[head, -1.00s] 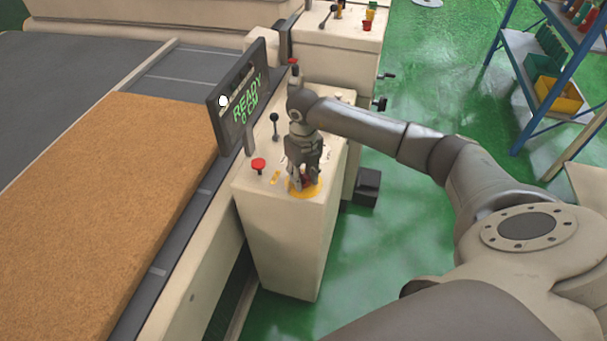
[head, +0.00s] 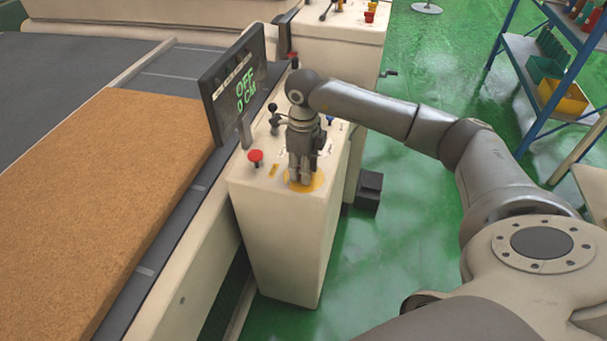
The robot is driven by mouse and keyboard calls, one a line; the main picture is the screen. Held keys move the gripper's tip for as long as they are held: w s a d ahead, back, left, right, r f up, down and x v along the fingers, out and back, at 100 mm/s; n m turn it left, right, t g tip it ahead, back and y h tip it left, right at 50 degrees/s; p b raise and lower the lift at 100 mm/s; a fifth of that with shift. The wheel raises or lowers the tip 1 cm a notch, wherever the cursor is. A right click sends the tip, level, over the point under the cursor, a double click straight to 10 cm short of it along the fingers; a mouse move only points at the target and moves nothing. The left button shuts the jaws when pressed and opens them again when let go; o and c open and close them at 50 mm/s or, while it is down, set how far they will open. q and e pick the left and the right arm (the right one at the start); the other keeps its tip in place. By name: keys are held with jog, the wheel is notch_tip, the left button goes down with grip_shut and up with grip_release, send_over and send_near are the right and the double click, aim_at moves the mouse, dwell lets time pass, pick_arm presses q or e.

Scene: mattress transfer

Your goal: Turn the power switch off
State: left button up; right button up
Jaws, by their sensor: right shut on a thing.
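The power switch sits on the yellow round plate (head: 316,184) on top of the cream control box (head: 277,230). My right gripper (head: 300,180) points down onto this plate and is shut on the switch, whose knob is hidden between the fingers. The display (head: 239,86) behind the box reads "OFF" and "0 CM" in green. My left gripper is not in the head view.
A red mushroom button (head: 256,156) and a black ball-topped lever (head: 273,118) stand left of my gripper. A brown mattress (head: 120,190) lies on the conveyor at left. A blue shelf (head: 535,70) stands at right. Green floor is free between.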

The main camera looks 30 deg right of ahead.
jog(key=n+b, duration=0.4)
jog(key=n, duration=0.1)
jog(key=shift+f+n, duration=0.15)
jog(key=shift+n, duration=0.15)
jog(key=n+b, duration=0.2)
jog(key=n, duration=0.1)
jog(key=shift+r+n, duration=0.2)
jog(key=shift+n, duration=0.6)
jog(key=shift+b, duration=0.3)
jog(key=o, duration=1.1)
jog(key=shift+c, duration=0.2)
notch_tip(320, 180, up, 12)
